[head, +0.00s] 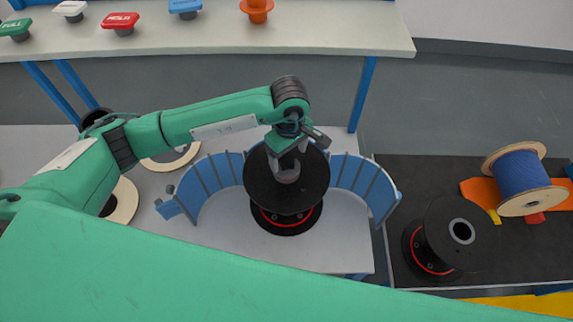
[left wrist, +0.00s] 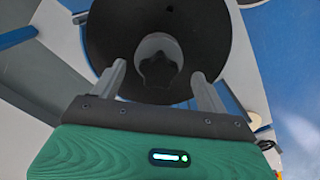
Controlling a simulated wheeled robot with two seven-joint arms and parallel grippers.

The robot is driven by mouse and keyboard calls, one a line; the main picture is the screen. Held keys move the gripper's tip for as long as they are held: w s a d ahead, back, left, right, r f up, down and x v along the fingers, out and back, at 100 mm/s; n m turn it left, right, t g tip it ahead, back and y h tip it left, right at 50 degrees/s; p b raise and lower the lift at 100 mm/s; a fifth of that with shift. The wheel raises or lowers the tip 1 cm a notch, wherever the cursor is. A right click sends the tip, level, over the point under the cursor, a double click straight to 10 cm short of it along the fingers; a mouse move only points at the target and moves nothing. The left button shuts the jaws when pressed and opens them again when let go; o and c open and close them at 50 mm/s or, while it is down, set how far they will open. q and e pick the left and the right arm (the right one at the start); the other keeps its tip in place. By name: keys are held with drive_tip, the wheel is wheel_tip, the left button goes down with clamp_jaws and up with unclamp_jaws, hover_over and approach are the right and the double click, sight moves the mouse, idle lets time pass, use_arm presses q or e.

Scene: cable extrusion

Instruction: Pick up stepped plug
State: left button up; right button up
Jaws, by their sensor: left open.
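The stepped plug (head: 287,173) is a grey round piece at the centre of a black spool (head: 262,190), partly hidden by my left gripper (head: 288,158). In the left wrist view the plug (left wrist: 158,50) shows as a grey round end with a darker, notched part on its near side. My left gripper (left wrist: 160,85) is open above the spool, with one grey finger on each side of the plug. I cannot tell whether the fingers touch it. My right gripper is not in view.
A curved blue ribbed guard (head: 366,181) stands around the spool's back and sides. Another black spool (head: 448,238) and a blue cable spool (head: 521,178) are on the dark surface at right. A shelf (head: 330,30) with coloured buttons runs along the back.

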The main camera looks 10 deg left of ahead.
sight(288, 160)
use_arm(q)
drive_tip(key=shift+f, duration=0.3)
drive_tip(key=shift+f+p, duration=0.5)
drive_tip(key=shift+f, duration=0.05)
wheel_tip(288, 160, down, 3)
drive_tip(key=shift+w+a+f+p, duration=0.1)
drive_tip(key=shift+a+f+p, duration=0.1)
drive_tip(key=shift+p, duration=0.55)
drive_tip(key=shift+f, duration=0.45)
drive_tip(key=c, duration=0.8)
drive_tip(key=shift+c, duration=0.2)
drive_tip(key=shift+w+r, duration=0.1)
drive_tip(key=shift+r, duration=0.05)
